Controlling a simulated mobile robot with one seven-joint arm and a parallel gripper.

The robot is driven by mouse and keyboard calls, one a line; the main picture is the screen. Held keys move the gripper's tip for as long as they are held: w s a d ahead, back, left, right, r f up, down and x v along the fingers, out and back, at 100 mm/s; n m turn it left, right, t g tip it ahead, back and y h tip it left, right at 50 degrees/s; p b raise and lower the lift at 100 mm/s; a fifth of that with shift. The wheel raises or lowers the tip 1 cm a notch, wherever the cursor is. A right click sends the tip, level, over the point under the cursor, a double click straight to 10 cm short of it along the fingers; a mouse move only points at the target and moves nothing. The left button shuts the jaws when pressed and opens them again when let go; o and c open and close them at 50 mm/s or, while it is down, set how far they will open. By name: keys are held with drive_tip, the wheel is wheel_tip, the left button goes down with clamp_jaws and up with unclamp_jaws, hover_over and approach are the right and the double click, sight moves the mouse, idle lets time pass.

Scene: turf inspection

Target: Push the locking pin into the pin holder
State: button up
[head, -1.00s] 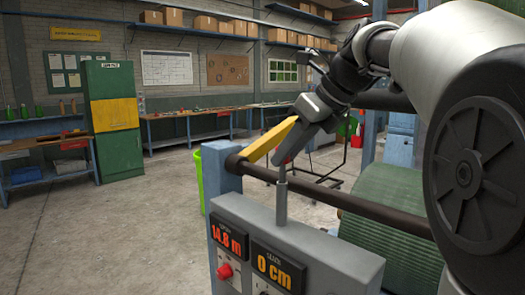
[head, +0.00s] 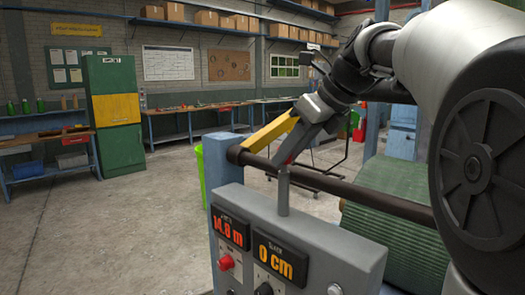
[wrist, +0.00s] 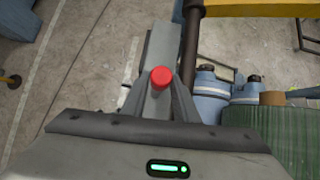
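A red round knob (wrist: 162,78), which looks like the head of the locking pin, sits at the fingertips of my gripper (wrist: 161,88) in the wrist view. The grey fingers flank it closely; I cannot tell whether they grip it. In the head view my gripper (head: 288,155) points down and left, over the machine frame behind the control panel (head: 320,235). A small red patch shows by its fingertips, close to the top of an upright grey rod (head: 283,192). The pin's shaft is hidden, and I cannot make out the pin holder clearly.
A yellow bar (head: 268,133) and a dark horizontal roller bar (head: 340,188) lie close to my gripper. A green turf roll (head: 385,228) lies behind the panel at right. Open floor (head: 120,230) is at left; workbenches and a green cabinet (head: 112,90) stand farther back.

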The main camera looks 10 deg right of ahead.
drive_tip(key=o, duration=0.4)
drive_tip(key=shift+r, duration=0.1)
drive_tip(key=p+v, duration=0.3)
drive_tip(key=v, duration=1.4)
drive_tip(key=shift+s+r+p, duration=0.1)
drive_tip(key=shift+r+p, duration=0.05)
drive_tip(key=shift+p, duration=0.25)
drive_tip(key=s+a+f+n+h, duration=0.1)
drive_tip(key=s+a+f+n, duration=0.1)
drive_tip(key=s+f+n, duration=0.3)
drive_tip(key=s+a+f+n+h+p, duration=0.1)
drive_tip(key=s+f+n, duration=0.4)
drive_tip(key=f+n, duration=0.8)
drive_tip(key=s+a+f+n+h+p, duration=0.1)
drive_tip(key=s+a+f+n, duration=0.3)
drive_tip(key=f+n, duration=0.5)
drive_tip(key=shift+s+a+f+n+h, duration=0.15)
drive_tip(key=shift+s+n+h, duration=0.15)
drive_tip(key=shift+s+h, duration=0.15)
drive_tip(key=shift+s+a+f+n+h, duration=0.1)
drive_tip(key=shift+s+n+h, duration=0.25)
drive_tip(key=shift+h, duration=0.1)
